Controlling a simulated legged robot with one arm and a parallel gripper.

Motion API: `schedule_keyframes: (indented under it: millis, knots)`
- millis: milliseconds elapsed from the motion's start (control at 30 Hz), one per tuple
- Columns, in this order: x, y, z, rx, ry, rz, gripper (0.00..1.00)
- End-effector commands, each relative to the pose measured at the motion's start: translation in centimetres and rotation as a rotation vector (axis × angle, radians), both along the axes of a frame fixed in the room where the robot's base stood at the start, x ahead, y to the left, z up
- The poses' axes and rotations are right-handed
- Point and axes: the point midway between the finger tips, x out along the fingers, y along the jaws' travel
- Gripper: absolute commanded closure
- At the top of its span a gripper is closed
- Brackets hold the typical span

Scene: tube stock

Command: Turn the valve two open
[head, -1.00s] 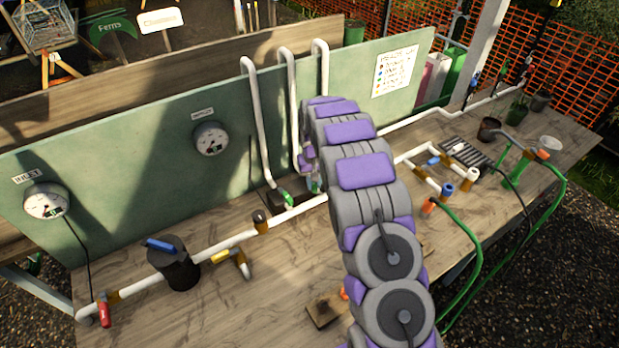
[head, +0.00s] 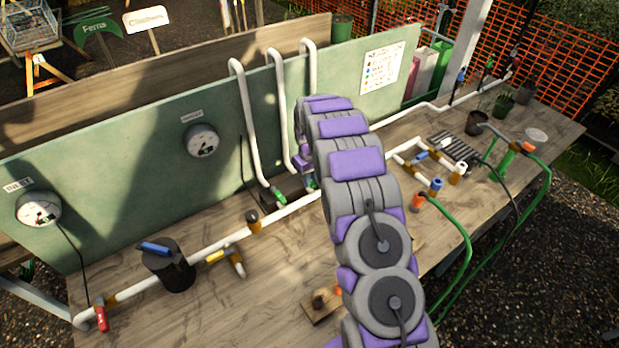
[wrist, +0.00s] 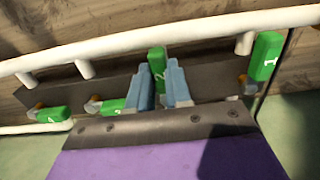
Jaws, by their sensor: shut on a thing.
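The valve two handle (wrist: 157,62) is a green block marked 2 on the dark manifold strip (wrist: 205,88) in the wrist view. It points up in that picture, across the white pipe. My gripper (wrist: 160,70) has its two blue-grey fingers closed around this handle, one on each side, hiding its lower part. The handle marked 1 (wrist: 265,55) stands at the right, also across the pipe. The handle marked 3 (wrist: 112,105) is partly hidden by the left finger. Another green handle (wrist: 48,114) lies sideways at far left.
A white pipe (wrist: 165,38) with short stubs runs close above the manifold in the wrist view. In the head view, white riser pipes (head: 254,125) stand before the green board (head: 110,170). A black canister (head: 168,266) and a wooden block (head: 322,306) are on the bench.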

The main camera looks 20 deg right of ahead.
Motion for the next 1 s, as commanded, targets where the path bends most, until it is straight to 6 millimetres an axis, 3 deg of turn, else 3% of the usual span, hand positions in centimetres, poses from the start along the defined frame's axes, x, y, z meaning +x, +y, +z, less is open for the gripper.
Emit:
schedule_keyframes:
  millis: [167, 200, 433, 767, 1000]
  knots:
    - [0.2, 0.0, 0.1, -0.002, -0.005, 0.002, 1.0]
    - [0.2, 0.0, 0.1, -0.002, -0.005, 0.002, 0.78]
    - [0.1, 0.0, 0.1, -0.001, -0.003, 0.0, 0.55]
    - [0.1, 0.0, 0.5, -0.001, -0.003, 0.0, 0.55]
    - [0.1, 0.0, 4.2, -0.001, -0.004, 0.0, 0.55]
